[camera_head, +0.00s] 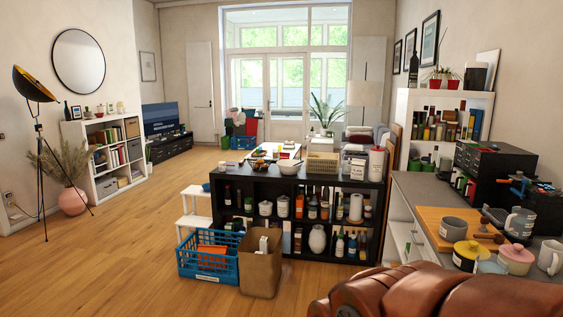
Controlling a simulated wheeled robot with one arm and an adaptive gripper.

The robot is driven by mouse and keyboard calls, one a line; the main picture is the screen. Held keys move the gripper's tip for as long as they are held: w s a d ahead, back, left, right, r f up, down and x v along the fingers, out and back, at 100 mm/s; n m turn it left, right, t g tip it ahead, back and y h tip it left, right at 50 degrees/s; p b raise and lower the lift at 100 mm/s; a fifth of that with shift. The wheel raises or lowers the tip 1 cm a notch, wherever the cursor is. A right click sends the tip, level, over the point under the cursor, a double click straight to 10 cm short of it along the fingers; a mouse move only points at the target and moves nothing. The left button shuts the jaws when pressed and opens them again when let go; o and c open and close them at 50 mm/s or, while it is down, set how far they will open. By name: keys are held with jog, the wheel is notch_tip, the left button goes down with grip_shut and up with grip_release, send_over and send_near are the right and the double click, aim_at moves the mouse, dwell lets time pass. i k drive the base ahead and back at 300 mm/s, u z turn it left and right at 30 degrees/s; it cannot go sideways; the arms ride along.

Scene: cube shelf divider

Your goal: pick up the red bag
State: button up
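I cannot clearly make out a red bag. Small red items (251,127) show far off by the glass doors, among green and blue ones, too small to tell what they are. A brown paper-like bag (260,273) stands open on the floor in front of the black cube shelf (284,187), with something pale in its top. The blue crate (207,264) beside it on the left holds a flat orange-red item (212,250), whose kind I cannot tell. My gripper is not in view.
The wooden floor (110,255) at left is clear. A white step stool (195,207) stands left of the black shelf. A counter with a wooden board (432,226), mugs and jars is at right. A floor lamp (34,90) and white shelf (97,187) stand at far left.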

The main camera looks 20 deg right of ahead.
aim_at(283, 155)
jog(key=z, duration=0.9)
jog(key=i, duration=5.95)
jog(key=u, duration=1.8)
